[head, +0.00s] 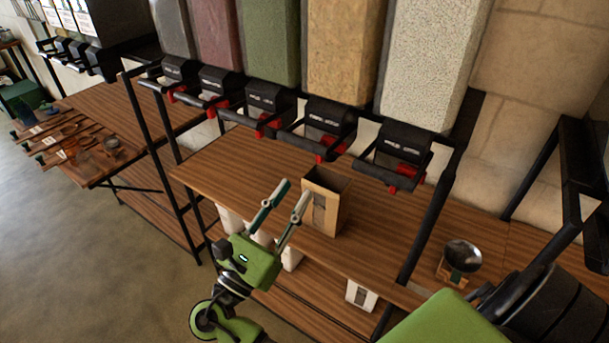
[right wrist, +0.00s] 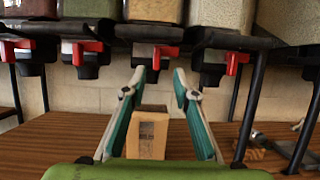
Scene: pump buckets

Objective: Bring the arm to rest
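My right gripper (head: 296,186) is green with teal-lined fingers and is held over the front of the wooden counter (head: 225,165). Its two fingers are apart with nothing between them, and they also show spread in the right wrist view (right wrist: 164,75). A brown open-topped paper bag (head: 324,203) with a front window stands upright on the counter just beyond the fingertips. In the right wrist view the bag (right wrist: 147,133) appears between the fingers but farther away, apart from them. My left gripper is not in view.
A row of black dispensers with red handles (head: 325,120) hangs above the counter under tall coloured bins. A metal bowl on a wooden stand (head: 463,256) is at the right. White containers (head: 361,295) stand on the lower shelf. A side table (head: 92,165) holds tools at the left.

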